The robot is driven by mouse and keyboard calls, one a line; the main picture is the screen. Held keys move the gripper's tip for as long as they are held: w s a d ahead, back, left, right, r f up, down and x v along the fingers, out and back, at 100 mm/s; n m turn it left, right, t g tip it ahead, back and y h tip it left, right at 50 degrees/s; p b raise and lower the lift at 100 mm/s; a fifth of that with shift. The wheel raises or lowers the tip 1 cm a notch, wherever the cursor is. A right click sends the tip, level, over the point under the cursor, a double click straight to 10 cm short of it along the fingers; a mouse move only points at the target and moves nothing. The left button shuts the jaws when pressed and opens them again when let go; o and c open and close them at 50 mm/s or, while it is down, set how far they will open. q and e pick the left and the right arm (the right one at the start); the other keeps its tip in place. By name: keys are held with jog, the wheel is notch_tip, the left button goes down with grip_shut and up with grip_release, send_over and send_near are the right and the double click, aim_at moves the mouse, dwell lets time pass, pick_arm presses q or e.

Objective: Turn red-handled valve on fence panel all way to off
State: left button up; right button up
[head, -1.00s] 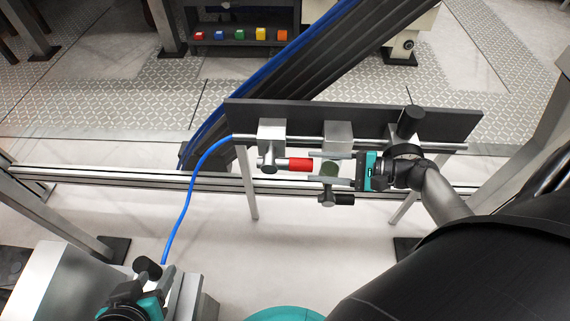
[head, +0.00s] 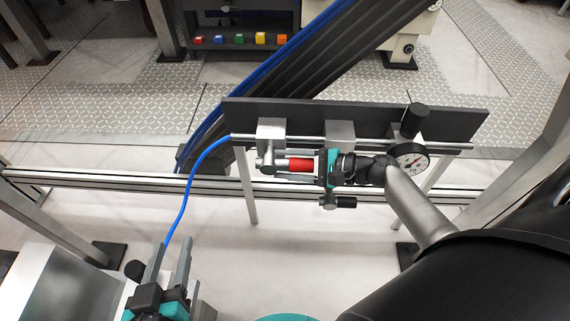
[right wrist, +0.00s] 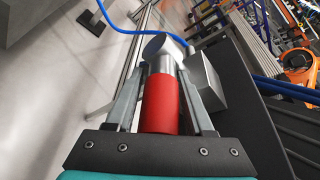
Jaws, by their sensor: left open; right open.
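The red-handled valve (head: 300,165) is on the left part of the dark fence panel (head: 460,122), its handle pointing right. My right gripper (head: 287,166) reaches in from the right, with its fingers on either side of the red handle. In the right wrist view the red handle (right wrist: 160,104) lies lengthwise between the open fingers (right wrist: 163,72), with its metal valve body beyond. A narrow gap shows beside the fingers; contact is hard to tell.
A blue hose (head: 184,205) curves down from the panel's left end. Pale floor is clear below the panel.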

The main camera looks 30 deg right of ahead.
jog(key=shift+w+a, duration=0.15)
grip_shut()
dwell(0.4)
dwell(1.1)
